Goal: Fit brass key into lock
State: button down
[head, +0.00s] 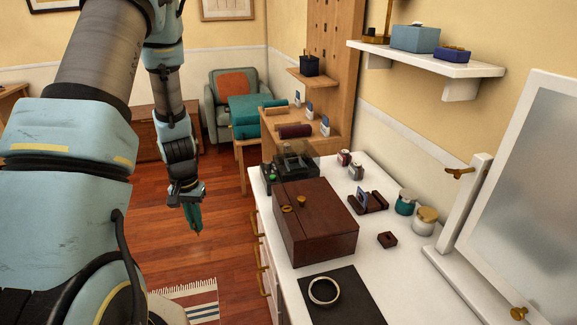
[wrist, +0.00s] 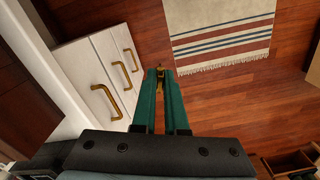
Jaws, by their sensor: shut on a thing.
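My gripper (head: 196,222) has teal fingers and hangs over the floor, left of the white dresser. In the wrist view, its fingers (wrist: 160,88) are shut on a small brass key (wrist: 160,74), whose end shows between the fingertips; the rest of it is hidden. In the head view only a small bit of brass shows at the fingertips. A dark wooden box (head: 325,222) stands shut on the dresser. On its top near the left edge are a flat brass ring-shaped fitting (head: 287,209) and a brass knob (head: 301,201). I cannot tell for sure which is the lock. The gripper is well apart from the box.
Brass drawer handles (wrist: 103,90) project from the dresser front. A striped rug (wrist: 220,35) lies on open floor.

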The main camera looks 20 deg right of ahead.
jog(key=s+d+r+m+p, duration=0.2)
jog(key=s+d+r+m, duration=0.2)
jog(key=d+r+m, duration=0.3)
jog(key=s+d+r+m+p, duration=0.2)
jog(key=s+d+r+m, duration=0.2)
jog(key=d, duration=1.2)
notch_tip(320, 180, up, 5)
jog(key=m, duration=0.3)
jog(key=shift+d+f+p, duration=0.15)
jog(key=shift+f+p, duration=0.05)
jog(key=shift+p, duration=0.15)
jog(key=shift+f+b, duration=1.75)
jog(key=shift+f, duration=1.15)
jog(key=shift+f+b, duration=0.65)
jog(key=shift+f, duration=0.75)
jog(key=c, duration=0.9)
grip_release()
jog(key=shift+r, duration=0.15)
notch_tip(320, 180, up, 11)
jog(key=shift+f+b, duration=0.2)
jog(key=shift+b, duration=0.95)
